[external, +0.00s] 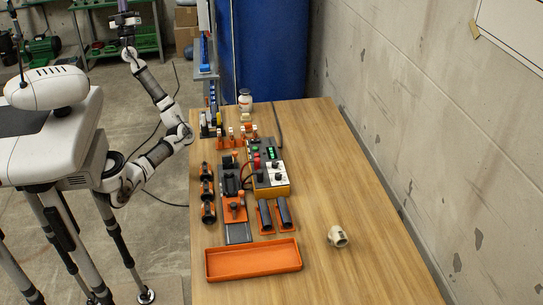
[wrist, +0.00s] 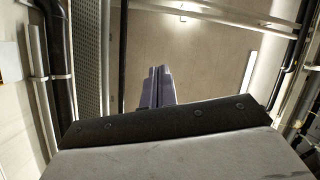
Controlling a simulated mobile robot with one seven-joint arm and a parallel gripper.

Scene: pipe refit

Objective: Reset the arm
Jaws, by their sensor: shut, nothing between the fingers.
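My arm is raised off to the left of the wooden table (external: 350,210) in the external view. My gripper (wrist: 159,72) points up toward the ceiling in the wrist view, its two fingers together with nothing between them. In the external view the gripper end sits at the top edge, and its fingertips are cut off. The gripper is well apart from everything on the table.
An orange tray (external: 253,262) lies at the table's front left. A beige pipe fitting (external: 338,236) lies alone to its right. A control box (external: 270,176), black pipe pieces (external: 208,190) and a jar (external: 245,99) stand further back.

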